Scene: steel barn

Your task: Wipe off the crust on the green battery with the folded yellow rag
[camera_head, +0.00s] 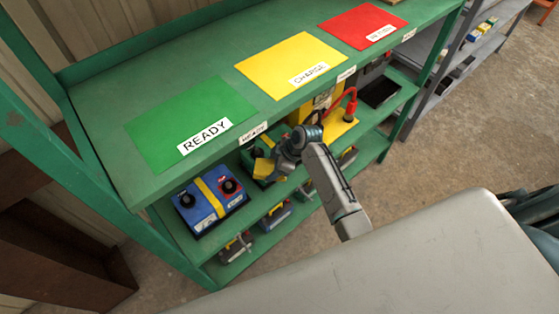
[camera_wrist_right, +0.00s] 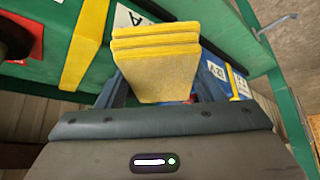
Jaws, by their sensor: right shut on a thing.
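The folded yellow rag (camera_wrist_right: 155,65) is held between the fingers of my right gripper (camera_wrist_right: 160,92), which is shut on it. In the head view my right gripper (camera_head: 270,168) reaches into the middle shelf, with the rag (camera_head: 262,168) at its tip. The green battery (camera_head: 258,150) sits there, largely hidden behind the gripper. In the right wrist view the green battery (camera_wrist_right: 45,83) shows a yellow strap, a red patch and a dark round part at the left edge. I cannot tell whether the rag touches it, and no crust is clear. My left gripper is not in view.
A blue battery (camera_head: 209,203) with a yellow strap stands left of the green one. A yellow charger (camera_head: 325,100) with a red cable is to the right. The green shelf top (camera_head: 105,105) overhangs, carrying READY (camera_head: 190,120) and CHARGE (camera_head: 291,64) mats. More items fill the lower shelf.

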